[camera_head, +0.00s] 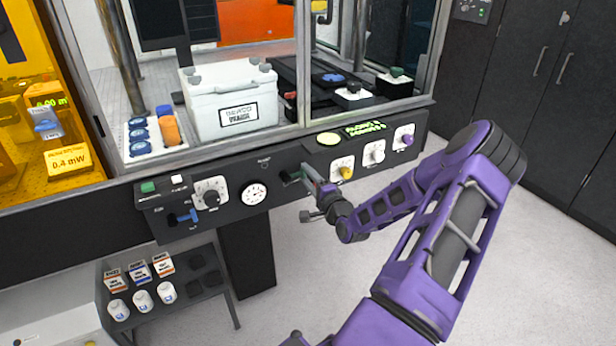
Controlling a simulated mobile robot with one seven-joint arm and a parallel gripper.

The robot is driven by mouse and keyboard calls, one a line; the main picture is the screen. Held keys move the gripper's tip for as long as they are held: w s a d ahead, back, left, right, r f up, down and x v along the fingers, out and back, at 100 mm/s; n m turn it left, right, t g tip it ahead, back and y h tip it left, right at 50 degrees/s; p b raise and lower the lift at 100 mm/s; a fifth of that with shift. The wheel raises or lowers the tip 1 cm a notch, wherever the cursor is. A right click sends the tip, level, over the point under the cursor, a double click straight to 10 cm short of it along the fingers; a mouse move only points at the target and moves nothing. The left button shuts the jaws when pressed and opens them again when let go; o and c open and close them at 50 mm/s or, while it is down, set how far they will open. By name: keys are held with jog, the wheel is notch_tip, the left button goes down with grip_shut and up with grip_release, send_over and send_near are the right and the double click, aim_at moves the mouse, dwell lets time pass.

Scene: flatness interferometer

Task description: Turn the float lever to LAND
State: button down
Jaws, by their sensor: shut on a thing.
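The float lever appears to be the dark green handle (291,175) on the front of the black control panel (230,222), right of the round white gauge (254,194). My gripper (303,175) reaches it from the lower right and is shut on it. The fingers hide part of the handle. The lettering by the lever is too small to read, so I cannot tell which position it points to.
Yellow (346,172), white (376,152) and purple (407,139) knobs sit right of my gripper. Left of the gauge are a black knob (211,198) and a blue lever (186,217). A small rack (190,317) with white cups stands below. Floor at right is clear.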

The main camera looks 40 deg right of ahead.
jog(key=shift+f, duration=0.1)
jog(key=shift+c, duration=1.6)
grip_release()
jog(key=p+v, duration=0.1)
jog(key=v, duration=1.6)
jog(key=shift+s+a, duration=0.2)
